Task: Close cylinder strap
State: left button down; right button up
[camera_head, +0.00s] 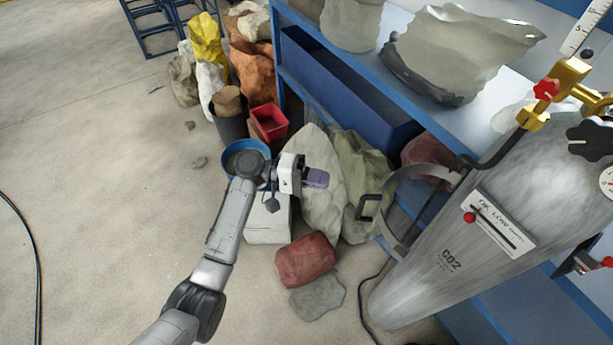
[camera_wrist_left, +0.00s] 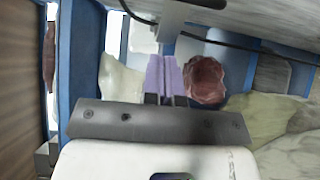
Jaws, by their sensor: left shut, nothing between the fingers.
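The grey CO2 cylinder (camera_head: 450,262) leans across the right of the head view against the blue rack. A curved grey strap (camera_head: 411,174) stands out from its left side. The strap's free end, with a dark bracket (camera_head: 369,208), hangs clear of the cylinder, so the strap is open. My left gripper (camera_head: 318,178), with purple fingers, is left of the strap end, apart from it. Its fingers (camera_wrist_left: 162,75) are together and empty in the left wrist view. A small dark latch-like part with a red knob (camera_head: 607,262) is at the cylinder's right side. My right gripper is out of view.
The blue rack (camera_head: 330,85) holds translucent bags (camera_head: 460,45). Sacks (camera_head: 318,195), a red bin (camera_head: 269,122), a blue-rimmed bucket (camera_head: 258,148) and a red lump (camera_head: 306,260) crowd the floor near my left arm. Open floor lies left. A brass valve (camera_head: 560,88) tops the cylinder.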

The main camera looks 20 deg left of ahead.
pick_arm(q)
jog(key=s+d+p, duration=0.1)
jog(key=s+d, duration=0.1)
jog(key=d, duration=0.5)
jog(key=shift+s, duration=0.25)
jog(key=shift+s, duration=0.15)
